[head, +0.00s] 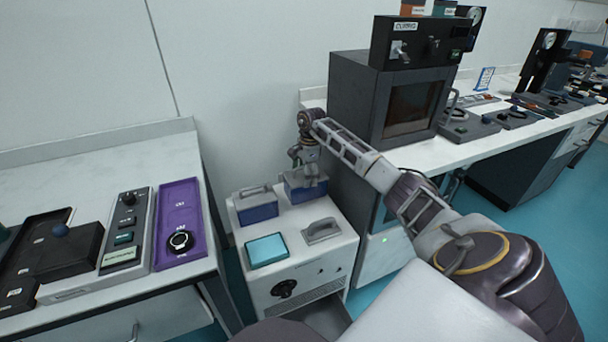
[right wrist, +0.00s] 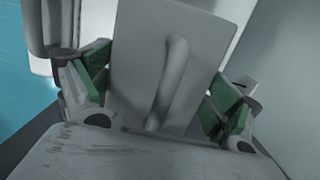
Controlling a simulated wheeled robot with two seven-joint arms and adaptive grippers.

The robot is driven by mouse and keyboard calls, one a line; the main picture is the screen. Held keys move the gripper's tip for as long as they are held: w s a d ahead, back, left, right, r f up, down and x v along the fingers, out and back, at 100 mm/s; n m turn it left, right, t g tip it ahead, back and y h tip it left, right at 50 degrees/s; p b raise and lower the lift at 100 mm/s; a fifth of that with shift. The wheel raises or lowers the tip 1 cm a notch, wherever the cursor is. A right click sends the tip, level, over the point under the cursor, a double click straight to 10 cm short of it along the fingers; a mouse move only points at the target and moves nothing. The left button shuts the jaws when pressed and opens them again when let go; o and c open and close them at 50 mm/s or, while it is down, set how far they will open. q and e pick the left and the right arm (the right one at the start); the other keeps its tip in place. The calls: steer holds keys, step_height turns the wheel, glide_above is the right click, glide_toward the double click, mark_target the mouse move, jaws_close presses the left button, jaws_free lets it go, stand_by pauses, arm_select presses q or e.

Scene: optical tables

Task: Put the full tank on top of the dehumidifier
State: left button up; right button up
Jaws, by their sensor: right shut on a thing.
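The dehumidifier (head: 338,262) is a white box with a dark knob on its front. A tank (head: 304,190) with a blue body and grey lid is at the back right of its top. My right gripper (head: 311,180) points down from above and is shut on this tank. In the right wrist view, my right gripper (right wrist: 160,100) has green-padded fingers on either side of the tank's grey lid and handle (right wrist: 172,75). A second blue tank (head: 257,212) with a grey handled lid stands at the back left. I cannot tell the tanks' contents. My left gripper is not in view.
A teal square (head: 267,250) and a grey handle (head: 322,231) are on the dehumidifier's front top. A dark oven-like unit (head: 385,100) stands on the bench close at right. A left table holds a purple panel (head: 180,215). The wall is close behind.

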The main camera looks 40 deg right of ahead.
steer(key=shift+f, duration=0.8)
steer(key=shift+w+f, duration=0.1)
steer(key=shift+f, duration=0.5)
arm_select(q)
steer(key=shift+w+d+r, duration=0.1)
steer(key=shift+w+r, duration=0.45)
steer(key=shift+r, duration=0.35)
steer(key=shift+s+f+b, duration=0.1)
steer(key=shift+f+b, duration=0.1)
steer(key=shift+b, duration=0.1)
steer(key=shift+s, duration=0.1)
arm_select(e)
steer(key=o, duration=1.7)
steer(key=shift+f, duration=0.1)
steer(key=shift+o, duration=0.2)
